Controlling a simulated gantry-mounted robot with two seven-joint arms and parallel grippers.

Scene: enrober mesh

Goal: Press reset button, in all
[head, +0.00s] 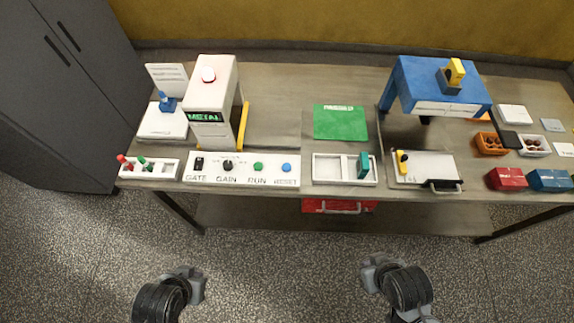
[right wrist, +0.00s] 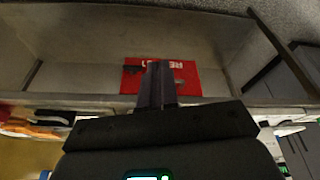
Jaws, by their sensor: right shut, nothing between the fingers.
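The blue reset button (head: 287,168) is the rightmost control on a white panel (head: 240,181), above the label RESET. It stands clear, with nothing touching it. My left gripper (head: 195,282) is in front of the table, low in the head view and well short of the panel; its fingers are too small to tell open from shut. My right gripper (head: 372,268) is also in front of the table, to the right of the panel and apart from it. In the right wrist view its fingers (right wrist: 157,85) are together and empty.
The panel also carries a black switch, a black gain knob (head: 228,165) and a green run button (head: 258,167). A white METAL machine (head: 212,95) stands behind it. A white two-part tray (head: 335,166) lies to the right. A red box (head: 338,206) sits below the tabletop.

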